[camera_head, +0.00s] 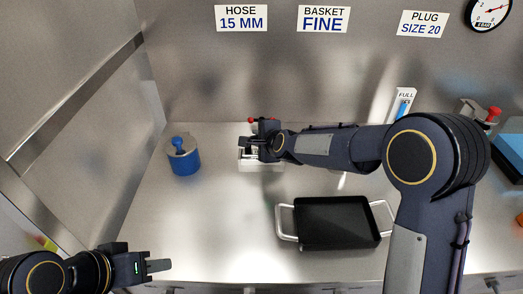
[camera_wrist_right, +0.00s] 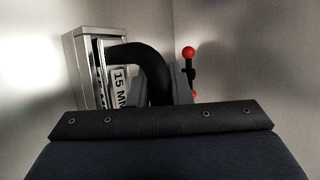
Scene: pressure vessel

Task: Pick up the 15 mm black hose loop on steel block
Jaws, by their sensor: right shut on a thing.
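The black hose loop (camera_wrist_right: 148,60) arches beside a shiny steel block (camera_wrist_right: 82,60) with a "15 MM" label in the right wrist view. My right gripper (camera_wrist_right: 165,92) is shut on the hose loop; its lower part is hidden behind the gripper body. In the head view my right gripper (camera_head: 250,146) is over the white and steel holder (camera_head: 262,167) near the back wall, and the arm hides most of the loop. My left gripper (camera_head: 158,266) is at the lower left, away from the hose; I cannot tell its jaw opening.
A red-knobbed fitting (camera_wrist_right: 189,55) stands just right of the loop. A blue pot (camera_head: 184,160) is left of the holder. A black tray (camera_head: 335,222) with metal handles is in front. Wall signs read "HOSE 15 MM" (camera_head: 241,18), "BASKET FINE" and "PLUG SIZE 20".

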